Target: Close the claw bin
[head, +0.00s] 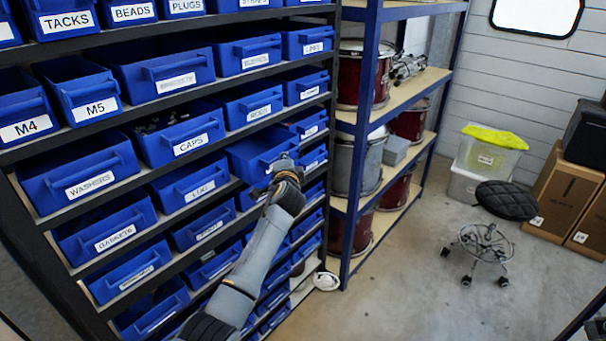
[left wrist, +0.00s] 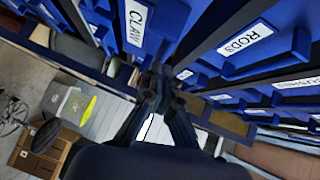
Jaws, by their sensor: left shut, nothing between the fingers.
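The claw bin (head: 252,153) is a blue drawer in the middle of the rack in the head view. It juts out further than its neighbours, so it stands part open. Its CLAW label shows in the left wrist view (left wrist: 135,22); in the head view its label is hidden behind my gripper. My left gripper (head: 281,164) is shut and empty, at the right part of the bin's front. In the left wrist view its fingertips (left wrist: 160,82) are close beside the bin; I cannot tell whether they touch it. My right gripper is out of view.
The caps bin (head: 180,139) is to the left and the rods bin (head: 247,106) above. Right of the rack stands a shelf with drums (head: 362,80).

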